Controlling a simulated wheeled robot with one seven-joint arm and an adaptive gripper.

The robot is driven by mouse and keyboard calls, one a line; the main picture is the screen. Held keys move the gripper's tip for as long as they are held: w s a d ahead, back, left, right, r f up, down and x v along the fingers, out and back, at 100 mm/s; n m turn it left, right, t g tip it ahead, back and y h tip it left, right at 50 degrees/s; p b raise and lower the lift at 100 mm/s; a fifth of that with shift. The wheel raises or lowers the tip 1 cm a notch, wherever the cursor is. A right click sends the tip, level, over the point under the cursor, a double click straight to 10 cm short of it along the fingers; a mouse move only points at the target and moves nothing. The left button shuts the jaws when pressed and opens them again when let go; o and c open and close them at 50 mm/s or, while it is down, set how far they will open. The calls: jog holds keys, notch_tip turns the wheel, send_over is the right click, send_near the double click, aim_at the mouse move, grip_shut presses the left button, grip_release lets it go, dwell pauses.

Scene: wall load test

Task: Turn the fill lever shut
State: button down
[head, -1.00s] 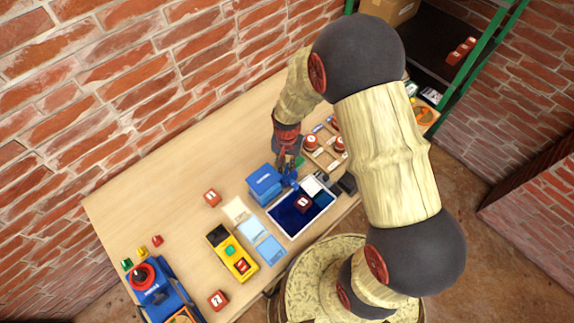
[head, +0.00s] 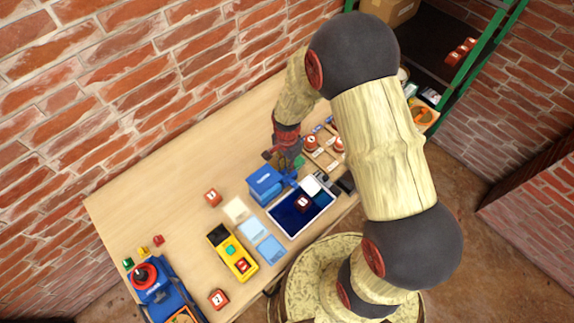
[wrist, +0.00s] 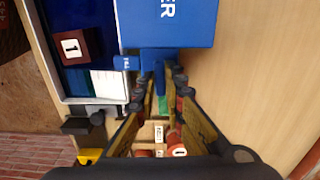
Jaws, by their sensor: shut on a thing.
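The blue box (head: 266,184) stands on the table beside a white-rimmed tray; the end of its white lettering reads "ER" in the wrist view (wrist: 170,22). A blue fitting juts from the side of the box facing my gripper, with a small blue label tab (wrist: 126,62) that seems to read "FILL". My gripper (wrist: 160,82) is shut on the narrow blue fill lever (wrist: 158,68) at this fitting. The fingertips hide most of the lever, so its exact angle is unclear. In the head view my gripper (head: 286,160) is small and partly blurred into the lever area.
The white-rimmed tray (head: 272,217) with dark blue inside holds a dark red numbered block (head: 302,203). Red-topped items (head: 312,143) stand close behind my gripper. A yellow button box (head: 232,253) and a blue device with a red knob (head: 146,275) lie left. The table's back left is clear.

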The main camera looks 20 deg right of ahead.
dwell(0.4)
jog(key=c, duration=1.9)
grip_release()
jog(key=shift+r, duration=0.1)
notch_tip(320, 180, up, 12)
jog(key=shift+f, duration=0.1)
